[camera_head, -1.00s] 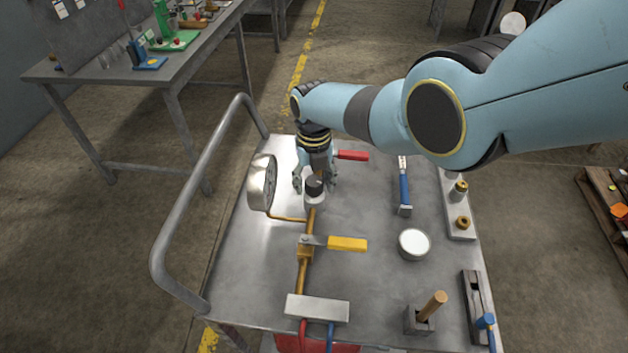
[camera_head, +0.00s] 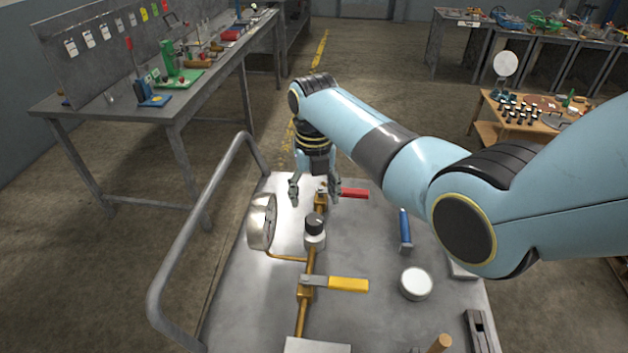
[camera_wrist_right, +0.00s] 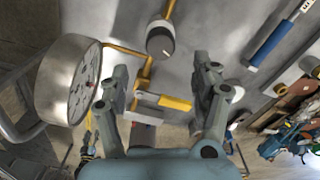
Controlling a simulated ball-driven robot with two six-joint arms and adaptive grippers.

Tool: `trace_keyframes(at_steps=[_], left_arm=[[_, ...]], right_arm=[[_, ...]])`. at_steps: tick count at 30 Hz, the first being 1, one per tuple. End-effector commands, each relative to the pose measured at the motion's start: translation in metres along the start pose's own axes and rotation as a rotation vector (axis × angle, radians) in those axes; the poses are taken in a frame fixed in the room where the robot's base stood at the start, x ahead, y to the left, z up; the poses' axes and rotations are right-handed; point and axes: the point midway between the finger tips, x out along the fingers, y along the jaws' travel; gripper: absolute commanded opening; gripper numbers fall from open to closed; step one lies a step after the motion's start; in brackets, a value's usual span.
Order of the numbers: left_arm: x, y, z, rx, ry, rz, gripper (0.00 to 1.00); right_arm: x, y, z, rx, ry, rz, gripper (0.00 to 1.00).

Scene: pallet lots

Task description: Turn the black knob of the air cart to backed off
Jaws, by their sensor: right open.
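The black knob (camera_head: 314,222) sits upright on a pale collar on the brass pipe of the air cart (camera_head: 235,300). It also shows in the wrist view (camera_wrist_right: 160,40), at the top centre, beyond the fingertips. Its setting is too small to read. My right gripper (camera_head: 314,195) hangs beyond the knob in the head view, fingers apart and empty. In the wrist view its two fingers (camera_wrist_right: 161,70) stand to either side with a gap between them and the knob. The round gauge (camera_head: 262,222) stands left of the knob. My left gripper is not seen.
A yellow lever (camera_head: 347,285) lies nearer than the knob, and a red lever (camera_head: 354,193) lies beyond it. A blue-handled tool (camera_head: 405,230) and a white-topped round tin (camera_head: 415,283) lie to the right. The cart's rail (camera_head: 190,235) runs along the left.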

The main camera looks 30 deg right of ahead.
Motion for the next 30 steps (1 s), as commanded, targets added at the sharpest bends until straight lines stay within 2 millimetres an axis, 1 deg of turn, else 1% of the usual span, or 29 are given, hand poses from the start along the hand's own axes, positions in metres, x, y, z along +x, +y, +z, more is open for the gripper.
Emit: trace_keyframes(at_steps=[1, 3, 7, 11, 20, 23, 25, 26, 29, 30], left_arm=[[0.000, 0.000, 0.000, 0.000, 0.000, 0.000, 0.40], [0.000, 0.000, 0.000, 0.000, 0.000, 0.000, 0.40], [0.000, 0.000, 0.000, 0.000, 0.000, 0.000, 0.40], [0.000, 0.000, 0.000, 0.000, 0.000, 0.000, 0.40], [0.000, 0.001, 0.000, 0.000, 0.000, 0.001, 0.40], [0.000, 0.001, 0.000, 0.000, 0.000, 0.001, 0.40], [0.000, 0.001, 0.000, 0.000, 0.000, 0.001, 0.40], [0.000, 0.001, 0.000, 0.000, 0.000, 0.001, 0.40], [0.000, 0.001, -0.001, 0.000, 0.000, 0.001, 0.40], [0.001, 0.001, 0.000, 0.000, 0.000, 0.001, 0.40]], right_arm=[[-0.009, 0.000, 0.000, 0.000, -0.003, 0.001, 0.65], [-0.019, 0.000, 0.000, 0.000, -0.001, 0.000, 0.65], [-0.030, 0.000, 0.000, 0.000, 0.000, 0.000, 0.65], [-0.033, 0.000, -0.001, 0.000, 0.002, 0.000, 0.65], [-0.033, 0.000, 0.000, 0.025, 0.001, 0.000, 0.65], [-0.033, 0.000, -0.001, 0.145, 0.004, -0.001, 0.65], [-0.033, 0.000, -0.002, 0.306, 0.009, -0.004, 0.65], [-0.034, 0.000, -0.003, 0.390, 0.011, -0.005, 0.65], [-0.037, -0.001, -0.004, 0.717, 0.015, -0.010, 0.65], [-0.038, -0.001, -0.004, 0.854, 0.017, -0.013, 0.65]])
